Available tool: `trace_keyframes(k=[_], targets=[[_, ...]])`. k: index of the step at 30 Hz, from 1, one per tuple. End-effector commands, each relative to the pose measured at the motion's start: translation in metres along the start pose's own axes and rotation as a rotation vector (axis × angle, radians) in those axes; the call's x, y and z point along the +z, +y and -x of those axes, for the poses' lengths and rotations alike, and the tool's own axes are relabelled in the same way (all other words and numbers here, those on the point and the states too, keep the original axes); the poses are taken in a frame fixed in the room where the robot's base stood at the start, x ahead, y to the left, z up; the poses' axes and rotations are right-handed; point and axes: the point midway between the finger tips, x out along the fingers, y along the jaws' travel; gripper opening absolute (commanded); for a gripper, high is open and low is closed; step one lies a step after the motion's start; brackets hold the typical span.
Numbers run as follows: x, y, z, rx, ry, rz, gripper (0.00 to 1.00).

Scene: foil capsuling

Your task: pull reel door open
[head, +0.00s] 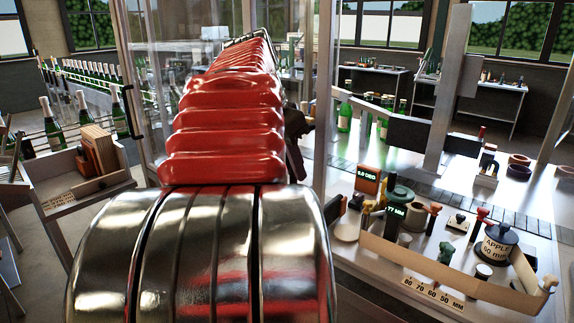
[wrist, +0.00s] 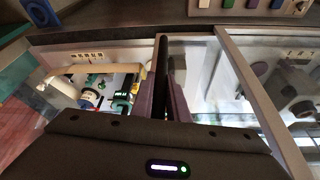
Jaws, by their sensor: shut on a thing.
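My gripper (wrist: 164,92) is in the wrist view, with its two fingers closed around a dark upright bar, the door handle (wrist: 161,52). The reel door (wrist: 203,62) appears as a clear pane beside the handle, with a pale frame post to its right. Reflections make it hard to tell how far the door stands from its frame. In the head view my red-sleeved arm reaches forward and hides most of the gripper and the handle it grips.
Another black handle (head: 131,112) is on clear panelling at left. A wooden tray (head: 82,192) and green bottles (head: 52,125) stand at left.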

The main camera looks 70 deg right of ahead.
Motion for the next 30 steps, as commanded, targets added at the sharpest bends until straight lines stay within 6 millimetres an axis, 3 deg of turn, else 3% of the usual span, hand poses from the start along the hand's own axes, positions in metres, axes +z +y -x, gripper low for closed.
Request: trace_keyframes(k=[5,21,30], targets=[[0.002,-0.01,0.001,0.0,-0.002,0.003,0.0],[0.016,-0.091,0.008,-0.003,0.002,0.002,0.0],[0.018,-0.098,0.009,-0.002,0.002,0.0,0.0]])
